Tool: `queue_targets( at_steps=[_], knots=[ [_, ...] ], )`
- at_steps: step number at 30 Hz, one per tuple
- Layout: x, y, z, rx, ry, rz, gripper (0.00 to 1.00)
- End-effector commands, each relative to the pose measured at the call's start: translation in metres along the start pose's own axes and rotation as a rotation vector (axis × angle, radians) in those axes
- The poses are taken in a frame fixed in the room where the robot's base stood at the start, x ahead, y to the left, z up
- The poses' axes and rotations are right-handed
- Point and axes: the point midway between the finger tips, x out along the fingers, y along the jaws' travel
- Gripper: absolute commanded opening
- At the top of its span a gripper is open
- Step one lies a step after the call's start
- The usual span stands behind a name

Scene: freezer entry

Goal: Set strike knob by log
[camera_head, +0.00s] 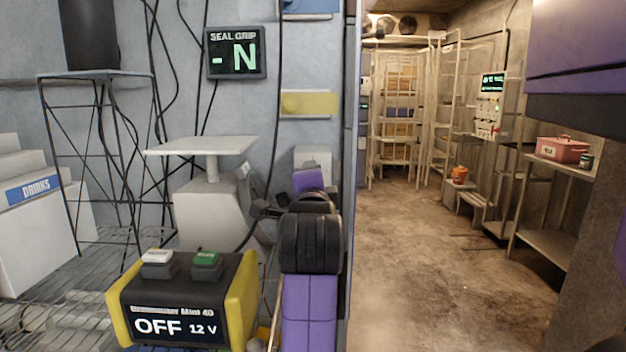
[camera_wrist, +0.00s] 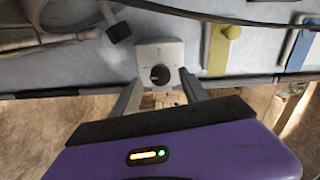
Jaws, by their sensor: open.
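A white box with a round black knob (camera_wrist: 160,75) is on the grey wall in the wrist view. A white box (camera_head: 313,156), likely the same one, shows in the head view behind my arm, and its knob is hidden there. My gripper (camera_wrist: 159,78) is open, with its two fingers on either side of the knob in the wrist view. I see nothing between the fingers touching them, and the gap to the knob is hard to judge. My fingertips are hidden in the head view. I cannot identify a log for certain.
A "SEAL GRIP" display (camera_head: 236,53) reads "- N". A yellow wall plate (camera_head: 308,103) is above the white box. A black and yellow power unit (camera_head: 180,300) reads "OFF 12 V". A lit panel (camera_head: 490,105) hangs in the room at right, where the floor is clear.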

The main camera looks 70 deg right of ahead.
Motion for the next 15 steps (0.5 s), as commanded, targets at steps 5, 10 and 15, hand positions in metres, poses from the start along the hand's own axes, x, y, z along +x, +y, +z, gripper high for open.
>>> queue_targets(
  at_steps=[5, 10, 15],
  knots=[
    [-0.025, 0.001, 0.001, -0.001, -0.001, 0.000, 0.52],
    [-0.034, 0.001, 0.000, 0.000, 0.000, 0.001, 0.52],
    [-0.034, 0.001, 0.000, 0.000, 0.001, 0.001, 0.52]
  ],
)
